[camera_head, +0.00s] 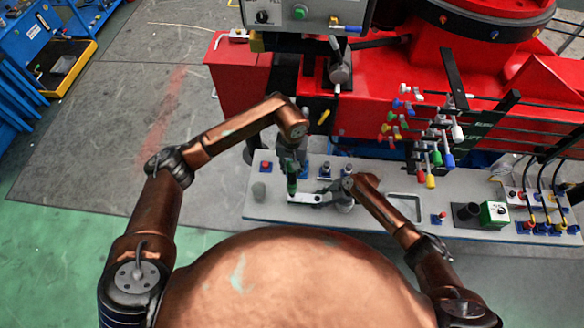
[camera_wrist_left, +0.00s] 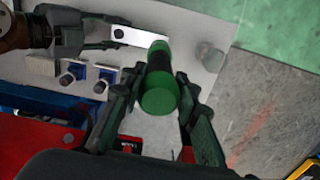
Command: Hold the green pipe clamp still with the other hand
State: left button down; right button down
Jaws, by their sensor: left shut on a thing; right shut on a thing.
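The green pipe clamp (camera_head: 291,186), a green cylinder with a dark middle band, stands over the grey-white table. In the left wrist view the green pipe clamp (camera_wrist_left: 159,98) lies between the fingers of my left gripper (camera_wrist_left: 160,76), which is shut on it. In the head view my left gripper (camera_head: 291,170) comes down on it from above. My right gripper (camera_head: 325,198) is low, just right of the clamp, shut on a small white plate (camera_head: 304,198) that reaches to the clamp's lower end. The plate (camera_wrist_left: 140,37) also shows in the left wrist view. Contact between plate and clamp is unclear.
The table (camera_head: 270,208) carries a grey cylinder (camera_head: 259,191) at left, blue-based fittings (camera_head: 325,170) behind, and a shallow tray (camera_head: 405,207) and a green box (camera_head: 494,213) at right. A red machine (camera_head: 375,105) with coloured valve handles stands behind.

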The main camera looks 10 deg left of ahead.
pick_arm(q)
jog(key=shift+f, duration=1)
dwell(3.6)
jog(key=shift+w+r, duration=0.1)
jog(key=shift+r, duration=2.5)
pick_arm(e)
jog(key=c, duration=1.4)
grip_release()
jog(key=v, duration=1.2)
jog(key=shift+f, duration=0.1)
